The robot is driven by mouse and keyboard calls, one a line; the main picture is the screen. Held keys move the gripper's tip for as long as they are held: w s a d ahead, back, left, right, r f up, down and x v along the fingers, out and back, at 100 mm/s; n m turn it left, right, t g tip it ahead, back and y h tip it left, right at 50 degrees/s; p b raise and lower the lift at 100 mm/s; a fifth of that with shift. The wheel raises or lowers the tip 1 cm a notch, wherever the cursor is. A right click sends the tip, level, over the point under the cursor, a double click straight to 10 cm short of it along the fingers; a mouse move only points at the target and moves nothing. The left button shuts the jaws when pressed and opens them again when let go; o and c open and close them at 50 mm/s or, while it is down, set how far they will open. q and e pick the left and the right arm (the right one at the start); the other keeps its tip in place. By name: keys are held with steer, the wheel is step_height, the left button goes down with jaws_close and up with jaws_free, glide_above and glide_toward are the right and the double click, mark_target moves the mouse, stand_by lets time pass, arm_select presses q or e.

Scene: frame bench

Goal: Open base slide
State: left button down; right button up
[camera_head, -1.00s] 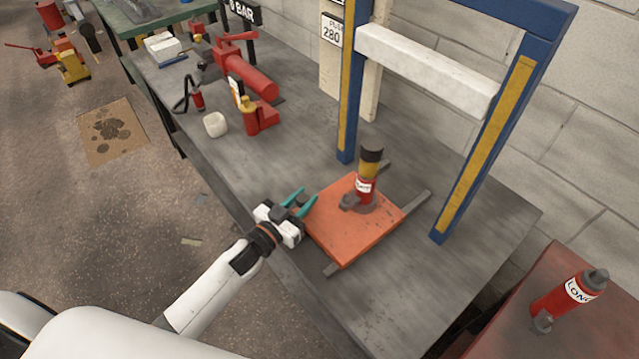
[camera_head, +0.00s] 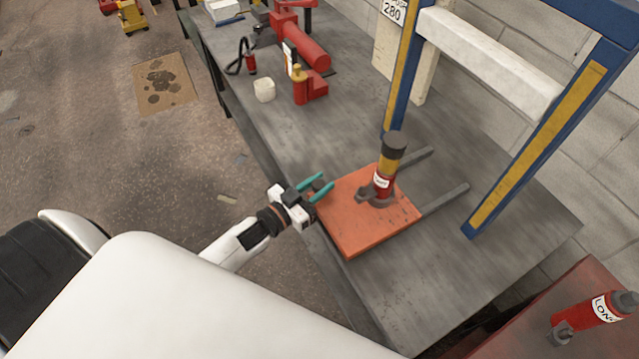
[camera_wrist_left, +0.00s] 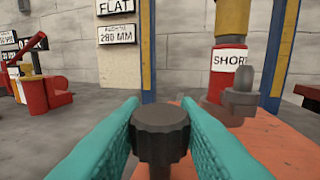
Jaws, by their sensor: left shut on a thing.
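The base slide is an orange plate (camera_head: 362,232) on dark rails (camera_head: 445,202) on the grey bench. A red and yellow bottle jack with a dark top (camera_head: 385,168) stands upright on it, and its label reads SHORT in the left wrist view (camera_wrist_left: 229,62). My left gripper (camera_head: 316,188) is at the plate's left edge. Its teal fingers are shut on a dark ribbed knob (camera_wrist_left: 160,130), seen between them in the left wrist view. The knob is mostly hidden in the head view. My right gripper is not in view.
A blue and yellow press frame with a white crossbeam (camera_head: 490,62) stands behind the plate. A red jack (camera_head: 311,86) and a white block (camera_head: 264,90) lie further back on the bench. Another bottle jack (camera_head: 590,318) is at lower right on a red surface.

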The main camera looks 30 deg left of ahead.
arm_select(q)
steer(key=c, duration=1.1)
jaws_free()
steer(key=b+v, duration=0.1)
steer(key=v, duration=1.1)
steer(key=shift+b, duration=0.3)
